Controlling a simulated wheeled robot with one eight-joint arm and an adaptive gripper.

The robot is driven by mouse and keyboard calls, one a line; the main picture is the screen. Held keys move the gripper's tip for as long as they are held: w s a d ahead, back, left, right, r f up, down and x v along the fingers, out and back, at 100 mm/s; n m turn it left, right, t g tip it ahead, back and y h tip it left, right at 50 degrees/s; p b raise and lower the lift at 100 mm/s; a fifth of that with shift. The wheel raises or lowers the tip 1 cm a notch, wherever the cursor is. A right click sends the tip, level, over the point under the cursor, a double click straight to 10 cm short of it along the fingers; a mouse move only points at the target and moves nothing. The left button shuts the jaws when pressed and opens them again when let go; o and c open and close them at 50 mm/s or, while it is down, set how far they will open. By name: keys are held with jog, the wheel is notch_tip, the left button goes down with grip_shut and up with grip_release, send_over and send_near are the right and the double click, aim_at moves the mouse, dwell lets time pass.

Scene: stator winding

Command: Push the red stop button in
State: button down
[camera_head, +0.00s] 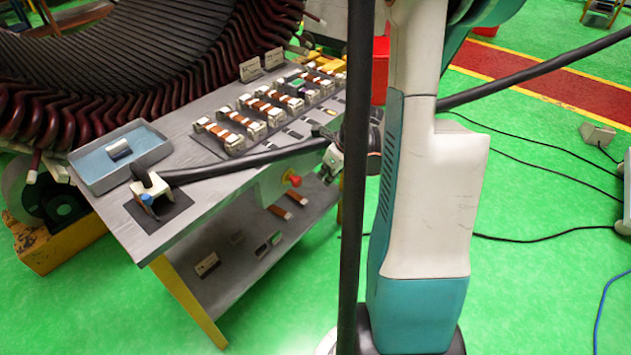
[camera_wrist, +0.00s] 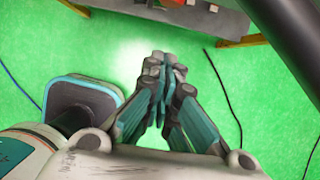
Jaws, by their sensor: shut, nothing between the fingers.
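The red stop button (camera_head: 293,181) is on a pale box (camera_head: 272,188) at the front side of the workbench, below the tabletop. My gripper (camera_head: 328,173) is to the right of the button and a little above it in the head view, apart from it. My black arm column hides part of the wrist. In the wrist view my gripper (camera_wrist: 163,62) has its fingers together, with nothing between them and bare green floor beyond. I cannot make out the button clearly in the wrist view.
A lower shelf (camera_head: 235,284) holds small parts. Black cables (camera_head: 545,235) lie on the green floor. A large stator (camera_head: 110,85) stands behind.

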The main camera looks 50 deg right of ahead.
aim_at(296, 181)
jog(key=w+f+b, duration=0.5)
jog(key=w+f, duration=0.2)
jog(key=f, duration=0.1)
jog(key=shift+w+a+f, duration=0.3)
jog(key=shift+f, duration=0.05)
